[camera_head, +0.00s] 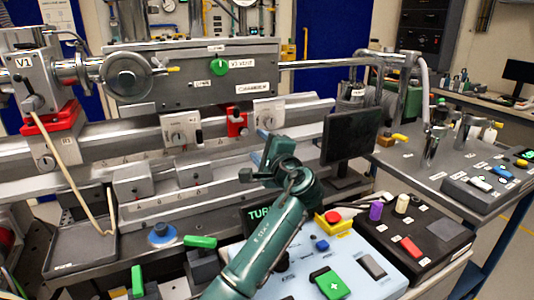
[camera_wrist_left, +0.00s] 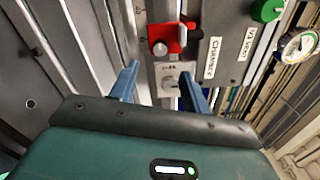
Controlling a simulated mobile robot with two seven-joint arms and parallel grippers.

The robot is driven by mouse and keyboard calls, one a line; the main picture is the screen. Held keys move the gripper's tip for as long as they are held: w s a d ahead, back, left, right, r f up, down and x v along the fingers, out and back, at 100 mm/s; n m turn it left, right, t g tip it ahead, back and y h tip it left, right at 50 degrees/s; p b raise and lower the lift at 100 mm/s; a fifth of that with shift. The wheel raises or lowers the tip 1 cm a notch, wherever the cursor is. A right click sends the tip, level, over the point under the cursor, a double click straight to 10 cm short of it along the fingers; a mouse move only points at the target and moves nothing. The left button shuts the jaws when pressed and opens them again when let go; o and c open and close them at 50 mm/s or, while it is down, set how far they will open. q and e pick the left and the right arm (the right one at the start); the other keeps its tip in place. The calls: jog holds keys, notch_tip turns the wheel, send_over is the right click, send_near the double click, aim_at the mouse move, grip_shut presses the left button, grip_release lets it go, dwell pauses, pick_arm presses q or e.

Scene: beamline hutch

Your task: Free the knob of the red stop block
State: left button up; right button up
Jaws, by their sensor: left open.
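The red stop block (camera_head: 237,122) sits on the upper rail, between two grey carriages. A pale grey bar (camera_wrist_left: 182,38) shows beside that knob. My left gripper (camera_head: 263,150) is open and empty in front of the rail, apart from the block. In the left wrist view its blue fingers (camera_wrist_left: 160,85) frame a grey carriage (camera_wrist_left: 172,72) below the block. My right gripper is out of view.
The chamber box (camera_head: 215,75) with a green knob overhangs behind. A monitor (camera_head: 349,137) stands right of my gripper. A control panel (camera_head: 345,265) lies below my arm.

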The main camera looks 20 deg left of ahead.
pick_arm(q)
jog(key=v, duration=0.4)
dwell(0.4)
